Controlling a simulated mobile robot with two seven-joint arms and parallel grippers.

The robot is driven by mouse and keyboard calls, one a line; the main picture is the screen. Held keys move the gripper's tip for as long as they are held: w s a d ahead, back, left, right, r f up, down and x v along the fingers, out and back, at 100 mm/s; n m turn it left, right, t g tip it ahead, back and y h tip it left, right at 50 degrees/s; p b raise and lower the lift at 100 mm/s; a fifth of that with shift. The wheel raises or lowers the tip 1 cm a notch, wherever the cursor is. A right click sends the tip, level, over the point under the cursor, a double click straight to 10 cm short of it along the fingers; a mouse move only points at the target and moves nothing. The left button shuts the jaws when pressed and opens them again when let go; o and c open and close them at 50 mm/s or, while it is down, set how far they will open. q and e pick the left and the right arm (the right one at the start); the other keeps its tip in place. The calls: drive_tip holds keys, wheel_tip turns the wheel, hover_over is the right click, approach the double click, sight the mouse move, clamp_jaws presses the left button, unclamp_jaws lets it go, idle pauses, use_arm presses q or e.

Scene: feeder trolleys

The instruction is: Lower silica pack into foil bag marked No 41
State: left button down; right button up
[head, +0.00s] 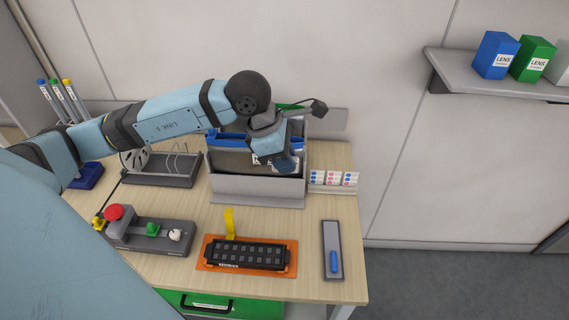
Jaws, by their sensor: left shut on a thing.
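My left gripper (286,161) points down at the front right of a grey upright box (258,188) on the bench. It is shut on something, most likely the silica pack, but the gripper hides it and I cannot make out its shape. Inside the box stand dark grey bags or sleeves (232,161), with blue (226,138) and green (290,106) top edges behind. Part of a white letter label shows beside the gripper. I cannot read No 41 on any of them. My right gripper is not in view.
A wire rack (160,172) stands left of the box, small colour-dotted cards (333,178) right of it. In front are a button box (150,236), a black tray on an orange base (247,256) and a grey plate with a blue handle (332,250). A shelf (500,80) hangs right.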

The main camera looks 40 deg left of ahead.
use_arm(q)
drive_tip(key=w+a, duration=0.3)
drive_tip(key=w, duration=0.1)
drive_tip(key=w+a+f, duration=0.1)
drive_tip(key=w+a, duration=0.1)
drive_tip(key=w, duration=0.3)
drive_tip(key=w+a+p, duration=0.1)
drive_tip(key=w+a, duration=0.2)
drive_tip(key=w, duration=0.2)
drive_tip(key=shift+w+a+f, duration=0.15)
drive_tip(key=shift+a+f, duration=0.15)
drive_tip(key=shift+f, duration=0.05)
wheel_tip(320, 180, down, 2)
drive_tip(key=shift+f+b, duration=0.1)
drive_tip(key=shift+b, duration=0.3)
drive_tip(key=shift+r, duration=0.25)
drive_tip(key=shift+b, duration=0.4)
idle(0.4)
